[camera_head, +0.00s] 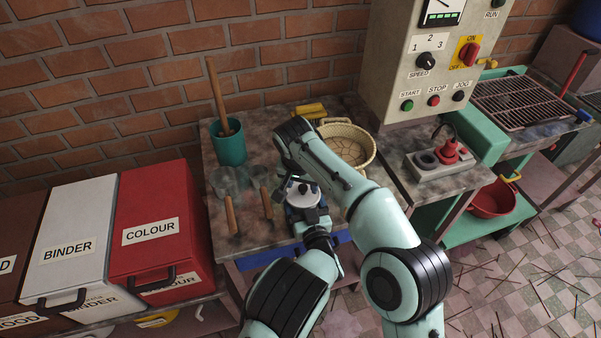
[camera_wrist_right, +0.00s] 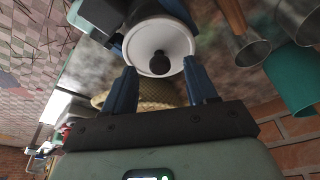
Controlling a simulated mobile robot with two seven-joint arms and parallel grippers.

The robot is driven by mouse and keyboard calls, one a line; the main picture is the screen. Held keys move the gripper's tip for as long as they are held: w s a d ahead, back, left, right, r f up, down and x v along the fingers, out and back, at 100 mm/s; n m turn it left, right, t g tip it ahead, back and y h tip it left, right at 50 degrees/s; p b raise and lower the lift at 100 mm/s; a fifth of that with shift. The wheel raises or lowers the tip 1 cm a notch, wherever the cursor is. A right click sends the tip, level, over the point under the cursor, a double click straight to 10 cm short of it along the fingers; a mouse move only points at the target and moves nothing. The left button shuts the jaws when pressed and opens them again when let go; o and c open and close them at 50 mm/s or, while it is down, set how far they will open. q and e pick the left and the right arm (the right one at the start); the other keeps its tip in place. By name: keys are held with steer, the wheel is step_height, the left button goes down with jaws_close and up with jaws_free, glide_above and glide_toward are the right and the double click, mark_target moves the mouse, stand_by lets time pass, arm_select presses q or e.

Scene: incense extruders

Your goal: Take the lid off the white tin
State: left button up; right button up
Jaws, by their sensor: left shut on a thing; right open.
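The white tin (camera_head: 303,196) stands at the front of the worktable between my two arms, with its round white lid and small dark knob facing up. In the right wrist view the lid (camera_wrist_right: 158,48) is seen face on, seated on the tin. My left gripper (camera_head: 304,212) is shut on the tin's side; its fingers are mostly hidden. My right gripper (camera_wrist_right: 160,78) is open, its blue fingertips just short of the lid, one towards each side of it. I cannot tell whether they touch it. In the head view my right forearm hides part of this gripper.
A cream basket (camera_head: 357,140) is behind my right arm.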

steer(key=shift+x, duration=1.05)
jaws_close()
steer(key=shift+r, duration=0.25)
steer(key=shift+r, duration=0.95)
